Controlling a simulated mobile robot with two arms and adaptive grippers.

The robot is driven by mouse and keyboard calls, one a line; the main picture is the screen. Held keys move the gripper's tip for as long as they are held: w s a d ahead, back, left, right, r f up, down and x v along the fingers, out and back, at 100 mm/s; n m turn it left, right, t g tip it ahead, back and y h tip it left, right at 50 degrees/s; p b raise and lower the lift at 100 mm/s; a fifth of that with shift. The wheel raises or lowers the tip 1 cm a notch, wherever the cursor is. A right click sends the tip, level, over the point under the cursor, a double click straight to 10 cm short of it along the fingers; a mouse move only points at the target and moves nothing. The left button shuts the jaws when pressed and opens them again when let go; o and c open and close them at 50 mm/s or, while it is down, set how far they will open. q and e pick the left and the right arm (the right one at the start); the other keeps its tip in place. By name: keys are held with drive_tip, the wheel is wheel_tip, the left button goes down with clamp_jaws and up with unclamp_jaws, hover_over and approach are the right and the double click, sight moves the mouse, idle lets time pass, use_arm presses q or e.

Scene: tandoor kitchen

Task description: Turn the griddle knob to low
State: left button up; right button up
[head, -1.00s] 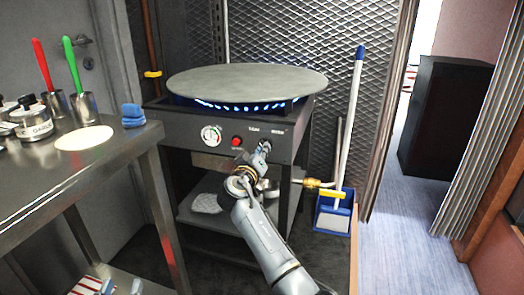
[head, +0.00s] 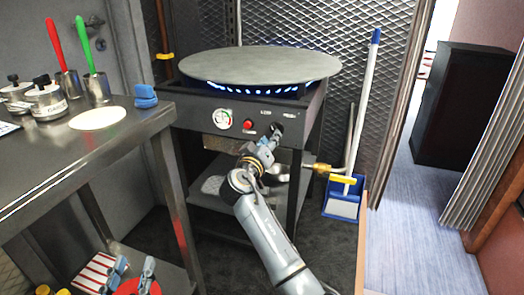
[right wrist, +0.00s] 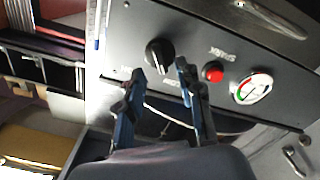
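The black griddle knob (right wrist: 158,54) is on the front panel of the griddle stand, with a pale pointer line on its face. My right gripper (right wrist: 160,68) is open, its two blue-grey fingers apart, with the knob ahead of the gap between their tips. I cannot tell whether they touch it. In the head view my right gripper (head: 273,136) is at the right part of the panel and hides most of the knob. The round griddle plate (head: 260,64) has blue flames under it. My left gripper (head: 133,270) is low at the left, its fingers apart.
A red button (head: 248,124) and a round gauge (head: 223,119) are left of the knob. A steel table (head: 60,165) with jars and utensils stands at the left. A brass gas valve (head: 322,168) and a dustpan (head: 343,205) are at the right.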

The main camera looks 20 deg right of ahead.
drive_tip(key=v, duration=0.7)
drive_tip(key=shift+s+a, duration=0.25)
drive_tip(key=shift+s, duration=0.1)
